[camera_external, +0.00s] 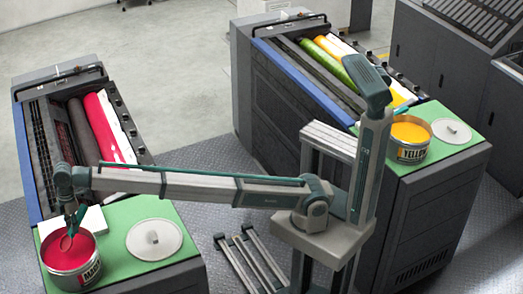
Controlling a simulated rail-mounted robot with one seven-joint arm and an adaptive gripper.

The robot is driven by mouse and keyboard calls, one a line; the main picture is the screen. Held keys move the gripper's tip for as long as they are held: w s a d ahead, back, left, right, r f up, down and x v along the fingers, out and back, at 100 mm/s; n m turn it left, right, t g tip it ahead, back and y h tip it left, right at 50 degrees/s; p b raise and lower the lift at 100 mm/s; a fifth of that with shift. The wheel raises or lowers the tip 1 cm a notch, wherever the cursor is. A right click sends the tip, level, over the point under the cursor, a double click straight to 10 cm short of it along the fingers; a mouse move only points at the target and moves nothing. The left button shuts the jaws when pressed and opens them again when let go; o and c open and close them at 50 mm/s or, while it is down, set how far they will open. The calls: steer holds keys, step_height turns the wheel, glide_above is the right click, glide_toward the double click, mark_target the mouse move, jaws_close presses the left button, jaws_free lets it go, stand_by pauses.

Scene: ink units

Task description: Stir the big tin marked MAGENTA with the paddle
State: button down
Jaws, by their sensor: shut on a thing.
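The big magenta tin (88,274) stands open at the front left corner of the left unit's green top, full of magenta ink (80,254). Its label is partly turned away; only the first letters show. My gripper (72,226) points down over the tin and is shut on the paddle (66,243). The paddle is small and dark in this view, with its lower end at the ink. I cannot tell how deep it reaches.
A round pale lid (154,240) and a white sheet (91,222) lie on the green top (140,268) near the tin. Magenta rollers (104,130) lie behind. On the right unit stand a yellow tin (411,138) and another lid (452,130).

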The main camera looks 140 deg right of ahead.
step_height(320, 180, up, 7)
steer(key=p, duration=0.2)
steer(key=shift+r+p, duration=0.15)
steer(key=shift+p, duration=0.15)
stand_by(0.4)
